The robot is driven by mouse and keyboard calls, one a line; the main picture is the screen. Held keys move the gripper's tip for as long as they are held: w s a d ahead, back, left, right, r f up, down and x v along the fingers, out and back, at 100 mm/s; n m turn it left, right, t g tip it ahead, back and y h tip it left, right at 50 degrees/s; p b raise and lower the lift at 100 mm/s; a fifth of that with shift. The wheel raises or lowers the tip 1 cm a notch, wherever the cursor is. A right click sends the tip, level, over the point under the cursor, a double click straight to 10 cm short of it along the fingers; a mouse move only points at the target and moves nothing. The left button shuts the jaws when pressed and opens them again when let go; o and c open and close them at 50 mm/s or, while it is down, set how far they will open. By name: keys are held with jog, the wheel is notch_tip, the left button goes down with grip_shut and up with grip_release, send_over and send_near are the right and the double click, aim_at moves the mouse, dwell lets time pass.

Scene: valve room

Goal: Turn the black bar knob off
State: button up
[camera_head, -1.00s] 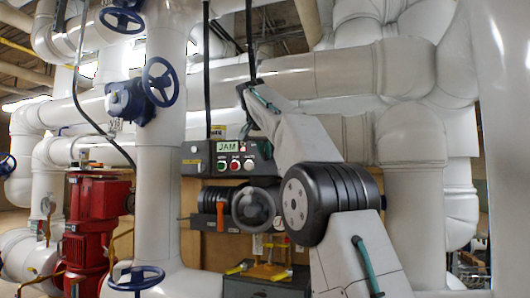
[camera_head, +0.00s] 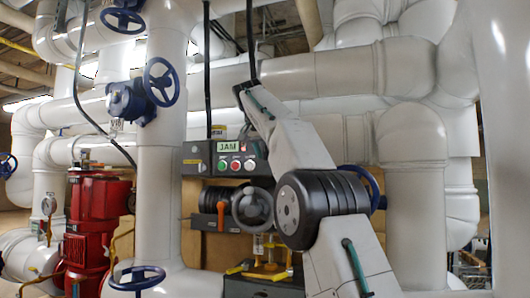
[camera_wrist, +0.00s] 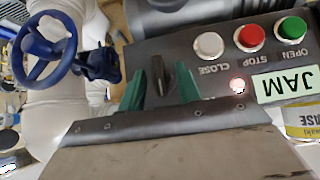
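The black bar knob (camera_wrist: 158,74) shows in the wrist view on the dark face of the control panel. Its bar points roughly up and down in that picture. My gripper (camera_wrist: 160,80) has two green fingers, one on each side of the knob, with a visible gap on both sides. It is open and holds nothing. How deep the fingertips reach along the knob I cannot tell. In the head view my arm covers the right part of the control panel (camera_head: 206,160), and the knob and fingertips cannot be made out there.
Near the knob are a lit red lamp (camera_wrist: 237,86), a JAM label (camera_wrist: 287,84) and white (camera_wrist: 208,45), red (camera_wrist: 250,37) and green (camera_wrist: 292,28) buttons. Large white pipes stand close around.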

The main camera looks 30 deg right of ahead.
aim_at(265, 152)
jog(key=v, duration=0.5)
jog(key=shift+s+a+r, duration=0.1)
jog(key=shift+s+a, duration=0.15)
jog(key=shift+a, duration=0.1)
jog(key=s+a, duration=0.7)
jog(key=a, duration=0.1)
jog(key=shift+a, duration=0.4)
